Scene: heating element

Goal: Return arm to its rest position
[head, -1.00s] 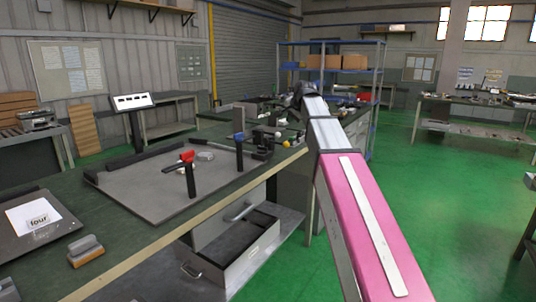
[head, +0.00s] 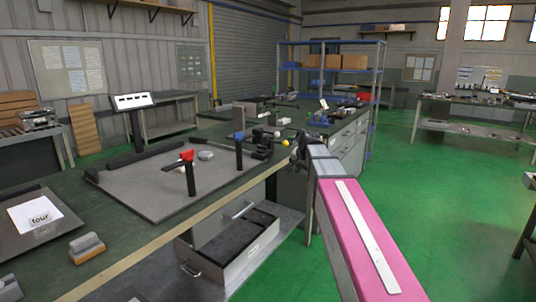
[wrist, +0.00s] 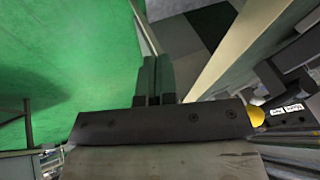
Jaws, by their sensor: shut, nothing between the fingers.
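My gripper shows in the wrist view (wrist: 155,80) with its two dark fingers side by side, shut and empty. Below them the green floor and the pale edge of a bench show. In the head view, my arm ends in a dark wrist part just off the right-hand edge of the long workbench (head: 130,262); the fingers cannot be made out there. A yellow knob (head: 285,142) is close to the wrist in the head view and right of my gripper in the wrist view (wrist: 255,115).
An open drawer (head: 235,250) sits below the bench edge. Open green floor (head: 450,200) lies to the right.

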